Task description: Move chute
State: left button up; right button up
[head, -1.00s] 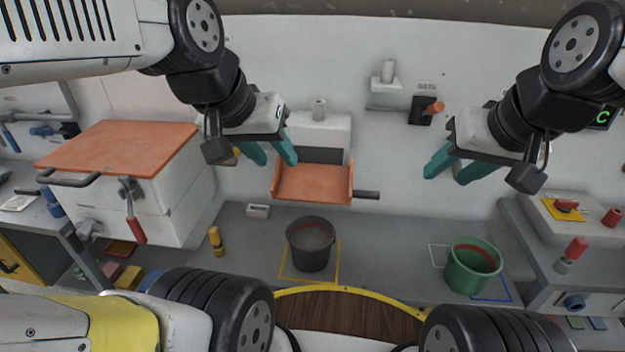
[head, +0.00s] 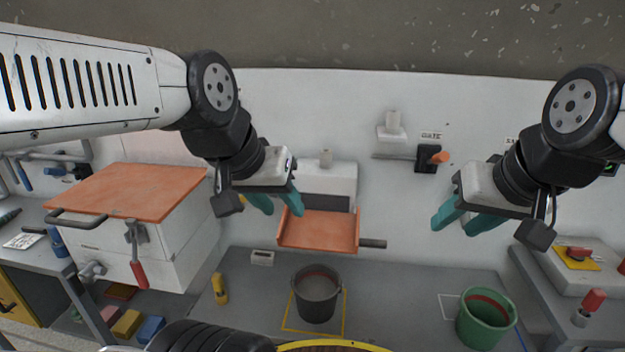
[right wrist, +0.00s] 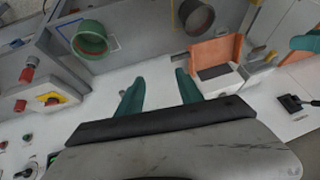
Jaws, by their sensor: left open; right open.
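The chute (head: 318,231) is an orange tray with raised sides, mounted at a white housing (head: 328,180) on the wall, with a dark handle (head: 372,244) sticking out to its right. It also shows in the right wrist view (right wrist: 218,52). My left gripper (head: 280,207) is open and empty, just in front of the chute's upper left corner in the picture; I cannot tell whether it touches. My right gripper (head: 458,221) is open and empty, to the right of the handle and apart from it. Its two teal fingers show spread in the right wrist view (right wrist: 158,90).
A dark bucket (head: 317,294) stands in a yellow floor outline below the chute. A green bucket (head: 484,320) stands at the right by white and blue outlines. A white box with an orange top (head: 130,190) is at the left.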

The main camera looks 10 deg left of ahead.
jog(key=shift+c, duration=0.2)
jog(key=m+g+y, duration=0.8)
jog(key=m+y, duration=0.6)
send_near(372, 243)
jog(key=s, duration=0.2)
jog(key=a, duration=0.3)
jog(key=w+a+f+m+y, duration=0.1)
jog(key=a, duration=0.2)
jog(key=a+f+m+t, duration=0.1)
jog(key=a, duration=0.2)
jog(key=shift+w+a+f+y, duration=0.1)
jog(key=shift+w+a+y, duration=0.3)
grip_shut()
dwell(0.4)
